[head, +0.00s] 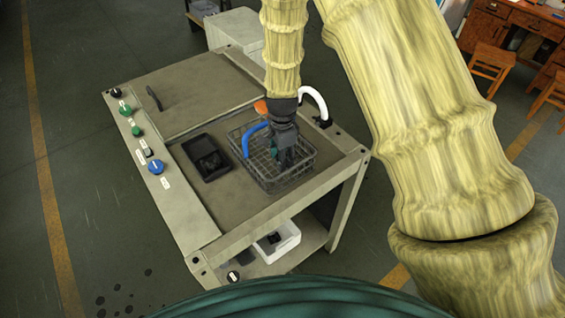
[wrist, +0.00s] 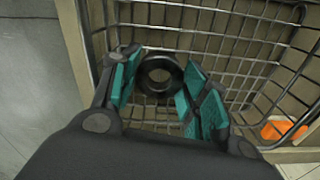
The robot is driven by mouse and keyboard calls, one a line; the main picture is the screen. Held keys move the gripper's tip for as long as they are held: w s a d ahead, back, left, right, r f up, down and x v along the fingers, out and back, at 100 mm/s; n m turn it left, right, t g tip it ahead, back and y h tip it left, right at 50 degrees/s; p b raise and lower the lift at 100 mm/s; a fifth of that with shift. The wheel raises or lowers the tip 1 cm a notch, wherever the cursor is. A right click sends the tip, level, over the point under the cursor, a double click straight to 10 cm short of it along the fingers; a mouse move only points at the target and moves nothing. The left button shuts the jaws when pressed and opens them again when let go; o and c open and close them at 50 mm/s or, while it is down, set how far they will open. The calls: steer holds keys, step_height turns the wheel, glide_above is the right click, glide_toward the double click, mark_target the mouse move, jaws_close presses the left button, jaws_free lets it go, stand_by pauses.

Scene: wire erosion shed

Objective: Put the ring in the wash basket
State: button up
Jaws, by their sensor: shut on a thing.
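The ring (wrist: 160,74) is dark and thick with a round hole. In the wrist view it sits between the teal finger pads of my gripper (wrist: 161,84), which is shut on it. The wash basket is a grey wire basket (head: 302,172) on the bench top in the head view. Its wires (wrist: 225,47) surround the ring and fingers in the wrist view. In the head view my gripper (head: 282,158) points down inside the basket's outline; the ring cannot be made out there. I cannot tell whether the ring touches the basket floor.
A black tray (head: 190,150) with a dark item lies left of the basket. A blue curved part (head: 250,139) and an orange part (head: 261,107) are at the basket's edges. A white curved hose (head: 316,98) stands behind. Knobs line the bench's left edge. A white bin (head: 284,243) is below.

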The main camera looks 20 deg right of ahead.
steer(key=shift+f+p, duration=0.65)
steer(key=shift+f, duration=1.35)
steer(key=shift+f, duration=0.1)
steer(key=o, duration=0.9)
steer(key=shift+r+b, duration=2.3)
steer(key=shift+r, duration=3.8)
